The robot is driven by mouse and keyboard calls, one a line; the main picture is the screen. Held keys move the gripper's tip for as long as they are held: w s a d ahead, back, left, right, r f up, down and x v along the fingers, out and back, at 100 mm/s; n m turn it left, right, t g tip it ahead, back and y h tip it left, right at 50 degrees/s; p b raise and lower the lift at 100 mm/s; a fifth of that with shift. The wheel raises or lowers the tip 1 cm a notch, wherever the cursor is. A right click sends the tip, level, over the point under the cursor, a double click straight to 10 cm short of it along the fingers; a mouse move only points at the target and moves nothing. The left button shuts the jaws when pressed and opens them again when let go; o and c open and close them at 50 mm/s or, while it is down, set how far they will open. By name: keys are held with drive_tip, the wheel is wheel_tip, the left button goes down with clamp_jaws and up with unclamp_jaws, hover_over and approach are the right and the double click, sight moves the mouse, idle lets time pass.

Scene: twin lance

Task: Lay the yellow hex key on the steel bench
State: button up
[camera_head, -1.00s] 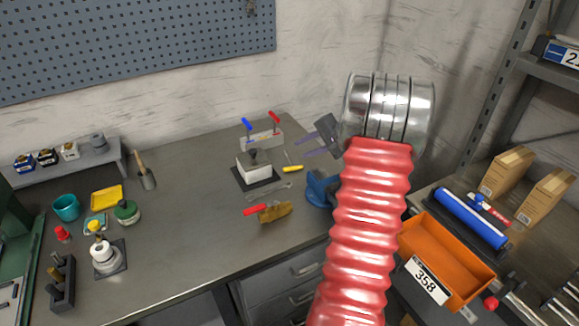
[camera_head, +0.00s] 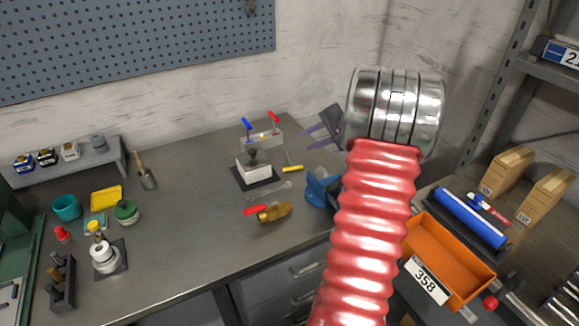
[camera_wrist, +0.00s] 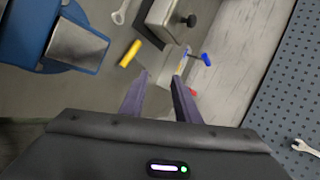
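The yellow hex key (camera_head: 293,168) lies on the steel bench (camera_head: 195,215), to the right of the grey block on its dark base. In the wrist view its yellow handle (camera_wrist: 130,53) shows left of my fingertips, apart from them. Its thin shaft is hard to make out. My gripper (camera_head: 311,138) is open and empty, above the bench near the back wall. In the wrist view the two fingers (camera_wrist: 161,76) stand apart with nothing between them.
A rack (camera_head: 262,139) with blue and red T-handles stands behind the grey block (camera_head: 254,172). A blue vise (camera_head: 320,188) is partly hidden by my arm. A brass valve with a red lever (camera_head: 274,213) lies in front. The middle of the bench is clear.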

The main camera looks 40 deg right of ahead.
drive_tip(key=r, duration=0.2)
drive_tip(key=s+r, duration=0.1)
drive_tip(key=r, duration=0.1)
drive_tip(key=shift+s+d+r, duration=0.1)
drive_tip(key=shift+s+r, duration=0.1)
drive_tip(key=shift+r, duration=0.15)
drive_tip(key=shift+g, duration=0.9)
drive_tip(key=s+f, duration=0.1)
drive_tip(key=s+a+f, duration=0.1)
drive_tip(key=f, duration=0.1)
drive_tip(key=s+a+f, duration=0.1)
drive_tip(key=shift+s+f, duration=0.3)
drive_tip(key=shift+f, duration=0.1)
drive_tip(key=s+a+r+n, duration=0.2)
drive_tip(key=s+a+n, duration=0.2)
drive_tip(key=a, duration=1.1)
drive_tip(key=s+a+r+n+g+h, duration=0.1)
drive_tip(key=s+a+r+n, duration=0.2)
drive_tip(key=a, duration=1.3)
drive_tip(key=s+a+r+n+g, duration=0.1)
drive_tip(key=s+a+r+n, duration=0.2)
drive_tip(key=a, duration=1.2)
drive_tip(key=s+n, duration=0.3)
drive_tip(key=n, duration=0.3)
drive_tip(key=shift+s+a+h, duration=0.15)
drive_tip(key=shift+a+h, duration=0.05)
drive_tip(key=shift+h, duration=0.2)
